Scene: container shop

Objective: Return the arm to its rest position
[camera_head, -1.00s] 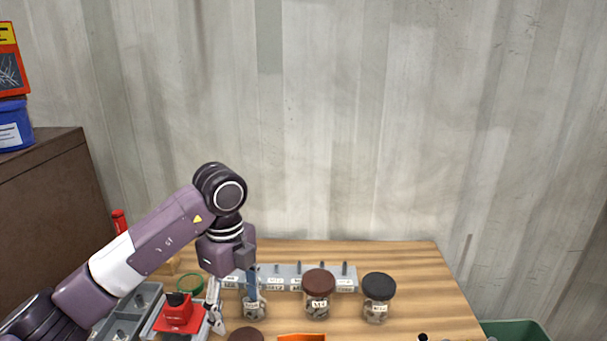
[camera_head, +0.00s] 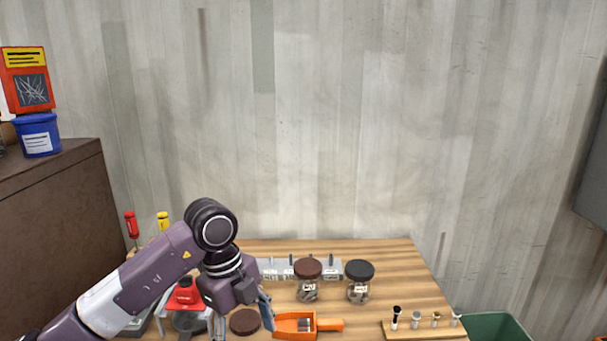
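My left arm comes in from the lower left. Its gripper (camera_head: 242,318) hangs over the left part of the wooden table, fingers pointing down. The two fingers stand apart, with nothing visible held between them. A brown round lid (camera_head: 245,322) shows between the fingers in the picture. An orange scoop (camera_head: 296,324) with small dark pieces in it lies just right of the gripper. My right gripper is not in view.
A brown-lidded jar (camera_head: 308,281) and a black-lidded jar (camera_head: 358,283) stand before a grey labelled rack (camera_head: 272,268). A red device (camera_head: 184,293) sits left of the gripper. A wooden holder (camera_head: 425,329) is at front right, a green bin (camera_head: 497,327) beyond. A brown cabinet (camera_head: 55,200) stands left.

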